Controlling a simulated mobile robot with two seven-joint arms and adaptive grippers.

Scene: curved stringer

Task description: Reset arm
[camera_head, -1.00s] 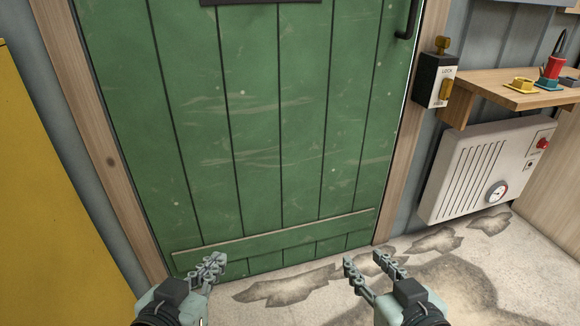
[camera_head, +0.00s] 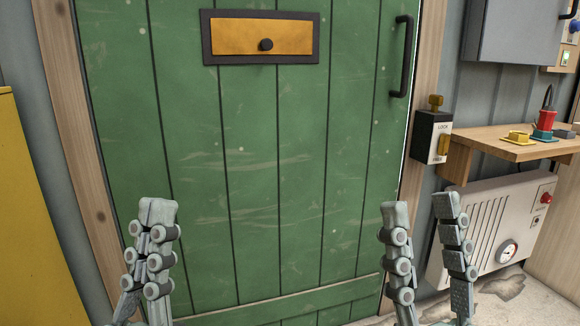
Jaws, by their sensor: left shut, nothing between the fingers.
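My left gripper (camera_head: 155,215) is at the lower left, raised upright in front of the green door (camera_head: 270,150). Its fingers are together with nothing between them. My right gripper (camera_head: 422,215) is at the lower right, also pointing up. Its two fingers are clearly apart and nothing is between them. It is in front of the door's right edge and frame. The lower parts of both grippers are cut off by the bottom of the view.
A lock box (camera_head: 432,138) is on the right wall, beside a wooden shelf (camera_head: 510,147) with small items. A heater (camera_head: 490,225) is below. A yellow cabinet (camera_head: 35,210) stands left.

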